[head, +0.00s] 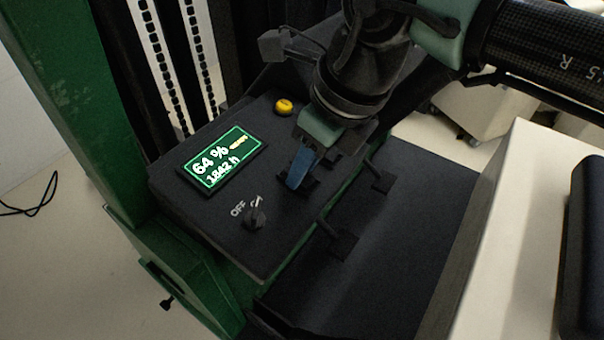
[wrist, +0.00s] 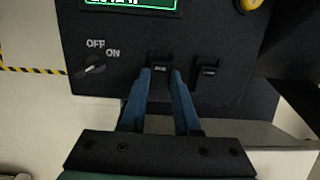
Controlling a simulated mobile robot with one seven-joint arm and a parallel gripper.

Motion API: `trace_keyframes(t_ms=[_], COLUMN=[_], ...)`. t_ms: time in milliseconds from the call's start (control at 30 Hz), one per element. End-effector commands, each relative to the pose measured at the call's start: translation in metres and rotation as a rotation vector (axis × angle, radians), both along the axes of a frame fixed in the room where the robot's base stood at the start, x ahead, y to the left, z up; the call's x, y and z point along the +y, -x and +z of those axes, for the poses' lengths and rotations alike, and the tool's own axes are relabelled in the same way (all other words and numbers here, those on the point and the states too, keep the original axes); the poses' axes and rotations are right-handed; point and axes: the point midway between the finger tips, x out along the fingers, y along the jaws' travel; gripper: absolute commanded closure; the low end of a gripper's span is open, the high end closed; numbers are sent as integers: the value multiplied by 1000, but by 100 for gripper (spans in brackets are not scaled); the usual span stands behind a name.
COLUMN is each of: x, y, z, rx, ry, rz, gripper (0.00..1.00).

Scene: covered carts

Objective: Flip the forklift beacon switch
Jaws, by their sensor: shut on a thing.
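The forklift's dark control panel (head: 215,222) has two black rocker switches side by side. In the wrist view the left switch (wrist: 160,67) lies between my blue fingertips, and the right switch (wrist: 207,71) is just right of them. Their labels are too small to read, so I cannot tell which one is the beacon switch. My gripper (head: 296,183) is at the panel's right part, and in the wrist view (wrist: 161,75) its fingers are shut on the left switch. In the head view the fingers partly hide the switches.
A lit green display (head: 222,160) reads 64 %. A rotary OFF/ON switch (head: 256,216) and a yellow button (head: 284,106) sit on the same panel. A green mast post (head: 75,95) stands left. A pale box-like body (head: 500,230) is at right.

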Motion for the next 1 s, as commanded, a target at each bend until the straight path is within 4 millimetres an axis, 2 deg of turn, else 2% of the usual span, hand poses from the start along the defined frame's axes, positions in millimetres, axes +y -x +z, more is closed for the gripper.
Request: trace_keyframes(t_ms=[367,400,567,867,1000], x=[-1,-1,-1,-1,-5], y=[1,1,1,1,3], z=[0,0,0,1,11], rx=[-13,-13,-13,-13,-15], ry=[-19,-19,-19,-18,-18], rz=[1,1,0,0,-2], gripper=[100,68,40,40,40])
